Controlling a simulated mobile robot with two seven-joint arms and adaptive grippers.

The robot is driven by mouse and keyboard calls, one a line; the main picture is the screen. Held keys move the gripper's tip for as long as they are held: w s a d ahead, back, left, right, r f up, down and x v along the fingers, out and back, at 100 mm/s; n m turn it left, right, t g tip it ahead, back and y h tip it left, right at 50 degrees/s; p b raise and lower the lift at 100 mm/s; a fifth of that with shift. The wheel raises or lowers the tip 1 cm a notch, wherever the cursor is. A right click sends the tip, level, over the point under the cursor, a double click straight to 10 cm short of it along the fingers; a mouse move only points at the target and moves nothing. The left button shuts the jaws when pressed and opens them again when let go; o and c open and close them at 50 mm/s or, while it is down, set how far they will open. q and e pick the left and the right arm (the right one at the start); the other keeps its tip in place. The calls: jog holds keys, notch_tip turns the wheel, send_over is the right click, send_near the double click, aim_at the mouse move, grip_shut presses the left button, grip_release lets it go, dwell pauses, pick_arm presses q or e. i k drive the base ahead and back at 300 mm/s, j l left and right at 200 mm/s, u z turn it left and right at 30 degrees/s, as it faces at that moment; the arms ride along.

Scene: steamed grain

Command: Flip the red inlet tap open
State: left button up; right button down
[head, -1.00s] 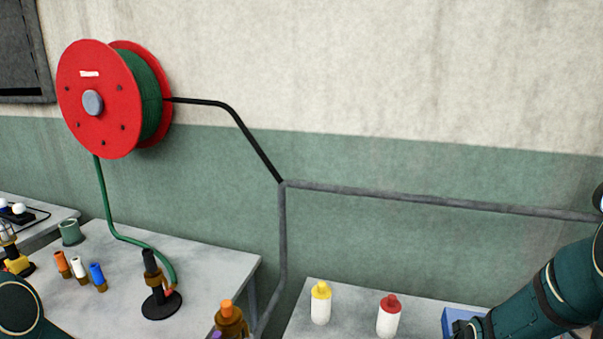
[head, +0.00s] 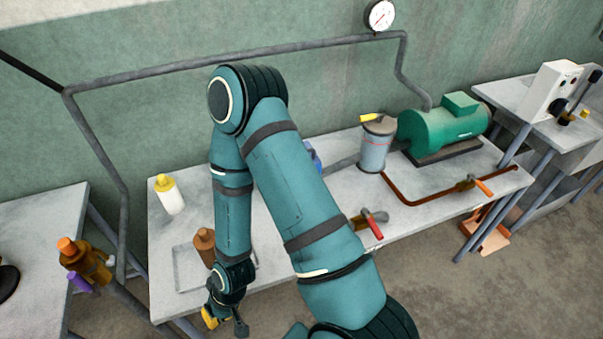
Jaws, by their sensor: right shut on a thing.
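The red inlet tap (head: 374,228) is near the front edge of the middle bench, just right of my right arm. Its red lever slants down toward the front from a brass body, and part of the tap's pipe is hidden behind my arm. My right gripper (head: 225,322) hangs low at the bench's front left, well away from the red tap. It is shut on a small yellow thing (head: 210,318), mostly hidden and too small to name. My left gripper is out of view.
A copper pipe (head: 418,200) runs to an orange-handled tap (head: 482,187). A grey canister (head: 375,148) with a yellow lever and a green motor (head: 445,130) stand behind. A yellow-capped bottle (head: 171,198) and brown fitting (head: 204,243) stand left of my arm.

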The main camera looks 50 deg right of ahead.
aim_at(364, 212)
jog(key=z, duration=2.3)
